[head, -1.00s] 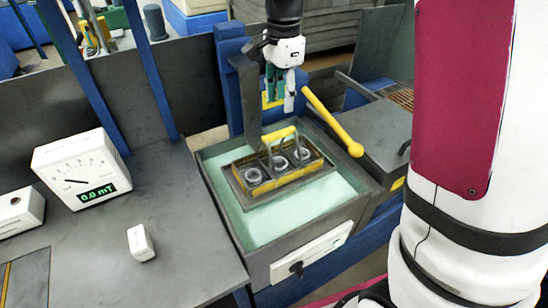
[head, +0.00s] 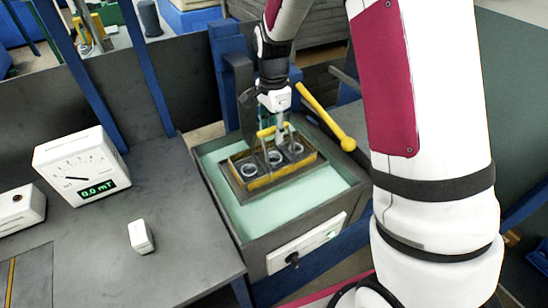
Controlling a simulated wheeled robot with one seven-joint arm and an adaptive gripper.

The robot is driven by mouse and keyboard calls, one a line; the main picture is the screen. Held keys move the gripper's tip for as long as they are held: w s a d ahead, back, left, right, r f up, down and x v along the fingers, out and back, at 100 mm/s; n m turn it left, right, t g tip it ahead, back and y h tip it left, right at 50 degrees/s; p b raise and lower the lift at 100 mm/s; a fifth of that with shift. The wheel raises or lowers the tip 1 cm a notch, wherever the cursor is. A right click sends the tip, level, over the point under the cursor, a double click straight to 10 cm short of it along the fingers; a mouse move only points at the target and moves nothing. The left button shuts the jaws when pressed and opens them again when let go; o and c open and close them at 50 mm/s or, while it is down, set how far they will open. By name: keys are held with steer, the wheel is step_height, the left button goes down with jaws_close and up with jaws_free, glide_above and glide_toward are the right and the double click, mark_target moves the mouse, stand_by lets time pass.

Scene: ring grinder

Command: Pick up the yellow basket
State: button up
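The yellow basket (head: 262,182) holds several metal rings and sits on a dark plate in the open tank of the grinder. Its yellow handle arches up above the rings. My gripper (head: 279,129) points down from above, with its fingers at the handle. The fingers overlap the handle and are partly hidden, so I cannot tell whether they close on it. The basket sits level on the plate.
A long yellow lever (head: 327,117) slants just right of my gripper. The tank's grey walls (head: 325,228) surround the basket. On the bench to the left stand a meter (head: 82,167) reading 0.0 mT and a small white block (head: 140,236).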

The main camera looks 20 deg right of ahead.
jaws_close()
steer(key=shift+r, duration=0.2)
stand_by(0.3)
